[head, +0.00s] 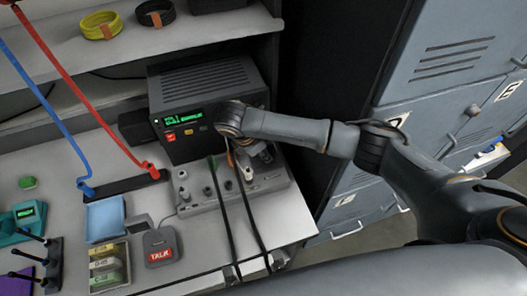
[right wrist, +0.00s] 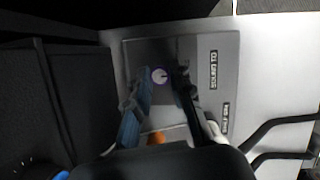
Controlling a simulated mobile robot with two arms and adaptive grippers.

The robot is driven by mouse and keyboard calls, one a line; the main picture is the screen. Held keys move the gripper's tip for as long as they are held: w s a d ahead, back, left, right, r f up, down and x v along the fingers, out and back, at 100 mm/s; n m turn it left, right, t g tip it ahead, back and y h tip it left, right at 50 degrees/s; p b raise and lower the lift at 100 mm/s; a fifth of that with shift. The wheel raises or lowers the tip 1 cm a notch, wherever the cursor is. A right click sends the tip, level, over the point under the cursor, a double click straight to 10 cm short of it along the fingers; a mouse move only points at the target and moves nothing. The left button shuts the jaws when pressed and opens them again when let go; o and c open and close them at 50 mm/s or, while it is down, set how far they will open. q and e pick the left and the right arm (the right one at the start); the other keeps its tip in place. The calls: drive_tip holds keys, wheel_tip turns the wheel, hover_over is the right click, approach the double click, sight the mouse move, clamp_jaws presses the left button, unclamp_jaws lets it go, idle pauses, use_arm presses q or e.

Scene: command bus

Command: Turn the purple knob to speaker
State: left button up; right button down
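The purple knob (right wrist: 159,75) shows in the right wrist view as a small round pale-purple cap with a dark pointer mark, on the grey control panel (right wrist: 222,60). In the head view the panel (head: 206,194) is on the bench below the radio, and my gripper hides the knob. My right gripper (head: 254,160) is over the panel. In the right wrist view its two fingers (right wrist: 163,88) are apart, one on each side of the knob in the picture. I cannot tell whether they touch it. Dark labels (right wrist: 213,70) are right of the knob. My left gripper is not in view.
A black radio (head: 207,100) with a green display stands behind the panel. Two black rods (head: 228,220) cross the panel's front. A TALK pad (head: 160,248) and blue tray (head: 104,218) lie to the left. Grey lockers (head: 440,60) stand at the right.

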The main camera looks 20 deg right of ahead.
drive_tip(key=shift+s+r+n+t+p, duration=0.1)
drive_tip(key=shift+r+n+t+p, duration=0.15)
drive_tip(key=shift+n+p, duration=0.65)
drive_tip(key=n+t+p, duration=0.1)
drive_tip(key=n+p, duration=0.1)
drive_tip(key=shift+d+y+p, duration=0.1)
drive_tip(key=shift+y+p, duration=0.2)
drive_tip(key=shift+p, duration=0.1)
drive_tip(key=n+y+p, duration=0.1)
drive_tip(key=n+p, duration=0.1)
drive_tip(key=n, duration=0.1)
drive_tip(key=shift+s+f+t, duration=0.1)
drive_tip(key=shift+t, duration=0.15)
drive_tip(key=shift+f+n+t+y+p, duration=0.1)
drive_tip(key=shift+n+t+y+p, duration=0.2)
drive_tip(key=shift+n+p, duration=0.5)
drive_tip(key=shift+n, duration=0.4)
drive_tip(key=shift+f, duration=0.1)
drive_tip(key=c, duration=1.2)
unclamp_jaws()
